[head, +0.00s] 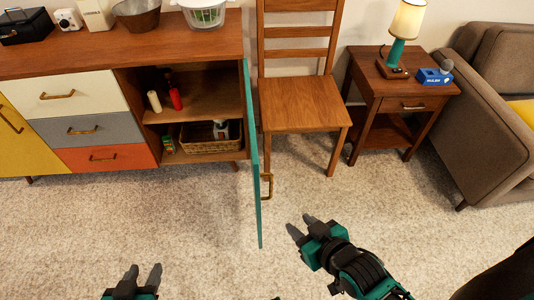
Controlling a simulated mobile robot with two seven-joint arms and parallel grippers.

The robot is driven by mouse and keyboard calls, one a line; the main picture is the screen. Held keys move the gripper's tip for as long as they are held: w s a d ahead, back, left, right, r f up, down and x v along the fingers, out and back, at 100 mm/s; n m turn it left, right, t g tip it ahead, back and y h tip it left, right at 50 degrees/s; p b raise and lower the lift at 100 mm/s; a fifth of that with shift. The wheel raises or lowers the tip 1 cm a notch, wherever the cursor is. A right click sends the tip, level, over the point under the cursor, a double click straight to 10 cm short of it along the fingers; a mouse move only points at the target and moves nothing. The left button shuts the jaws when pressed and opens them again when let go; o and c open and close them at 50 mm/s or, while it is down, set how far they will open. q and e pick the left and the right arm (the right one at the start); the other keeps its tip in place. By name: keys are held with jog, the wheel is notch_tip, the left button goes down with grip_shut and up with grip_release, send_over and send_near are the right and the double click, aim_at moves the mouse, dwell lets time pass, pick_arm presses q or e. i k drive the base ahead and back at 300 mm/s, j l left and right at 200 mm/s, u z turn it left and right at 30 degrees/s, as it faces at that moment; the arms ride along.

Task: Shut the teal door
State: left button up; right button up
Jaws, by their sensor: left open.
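The teal door (252,150) stands wide open from the right end of the wooden cabinet (120,60), seen nearly edge-on. Its brass handle (267,186) is on the right-hand face, near the free end. My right gripper (300,225) is below and to the right of the handle, apart from the door, with its two fingers spread and nothing between them. My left gripper (143,274) is at the bottom left, open and empty, well away from the door.
A wooden chair (300,103) stands close to the right of the door. The open compartment holds a red bottle (175,97), a cream candle-like item (154,101) and a wicker basket (198,138). A side table (404,90) is further right. The carpet (190,215) left of the door is clear.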

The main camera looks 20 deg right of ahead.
aim_at(254, 155)
jog(key=i+l, duration=0.1)
jog(key=l, duration=0.2)
jog(key=i+l, duration=0.1)
jog(key=l, duration=0.5)
jog(key=k, duration=0.5)
jog(key=i+u, duration=0.35)
jog(key=i+l+u, duration=0.1)
jog(key=u, duration=0.25)
